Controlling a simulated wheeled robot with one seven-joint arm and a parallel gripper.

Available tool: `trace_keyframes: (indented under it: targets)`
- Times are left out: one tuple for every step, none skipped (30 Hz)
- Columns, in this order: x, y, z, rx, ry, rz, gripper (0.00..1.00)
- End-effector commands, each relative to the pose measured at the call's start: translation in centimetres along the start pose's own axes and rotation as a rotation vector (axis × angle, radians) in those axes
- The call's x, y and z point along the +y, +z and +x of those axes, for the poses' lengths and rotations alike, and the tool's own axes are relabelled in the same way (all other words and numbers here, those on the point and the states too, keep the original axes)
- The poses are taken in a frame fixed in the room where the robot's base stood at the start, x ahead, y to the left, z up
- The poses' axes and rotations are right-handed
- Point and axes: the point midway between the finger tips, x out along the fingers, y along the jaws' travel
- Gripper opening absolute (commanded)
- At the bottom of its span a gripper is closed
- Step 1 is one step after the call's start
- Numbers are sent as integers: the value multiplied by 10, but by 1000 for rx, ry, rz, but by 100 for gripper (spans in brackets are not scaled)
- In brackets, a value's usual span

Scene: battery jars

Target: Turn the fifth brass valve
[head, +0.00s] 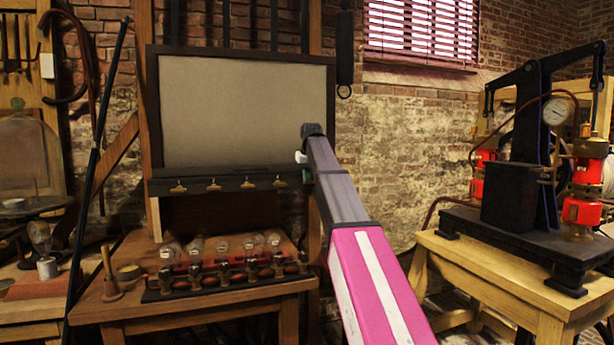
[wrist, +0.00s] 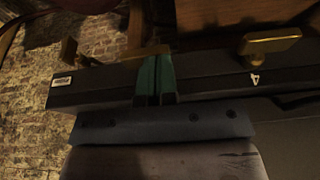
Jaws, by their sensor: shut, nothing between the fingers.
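A dark rail (head: 230,181) under the grey panel carries a row of small brass valves, such as the one at its left end (head: 178,187). My arm covers the right end of the rail in the head view. In the wrist view a brass valve (wrist: 270,46) stands by a white number 4 on the dark rail (wrist: 100,86). To its left, a brass piece (wrist: 146,53), apparently the fifth valve, shows partly behind my gripper (wrist: 155,62). The teal fingers are shut, with nothing between them. Whether they touch this brass piece cannot be told.
A wooden table (head: 115,308) below the panel holds glass bulbs (head: 222,247) and brass fittings. To the right, a black press (head: 525,190) with red cylinders stands on a wooden bench (head: 490,262). A brick wall (head: 400,140) lies behind.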

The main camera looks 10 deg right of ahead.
Motion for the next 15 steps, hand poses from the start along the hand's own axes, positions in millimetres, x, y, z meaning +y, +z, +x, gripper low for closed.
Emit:
trace_keyframes:
  targets:
    - [0,0,0,0,1,0,0]
    - [0,0,0,0,3,-1,0]
    - [0,0,0,0,6,-2,0]
    - [0,0,0,0,10,-3,0]
    - [-1,0,0,0,15,-5,0]
    - [-1,0,0,0,24,-7,0]
    - [-2,0,0,0,31,-10,0]
    - [-2,0,0,0,38,-13,0]
    - [-2,0,1,0,47,-15,0]
    - [-2,0,1,0,51,-16,0]
    - [-2,0,1,0,54,-17,0]
    - [-2,0,1,0,58,-18,0]
    - [-3,0,1,0,62,-19,0]
    - [-3,0,1,0,66,-21,0]
    - [-3,0,1,0,72,-22,0]
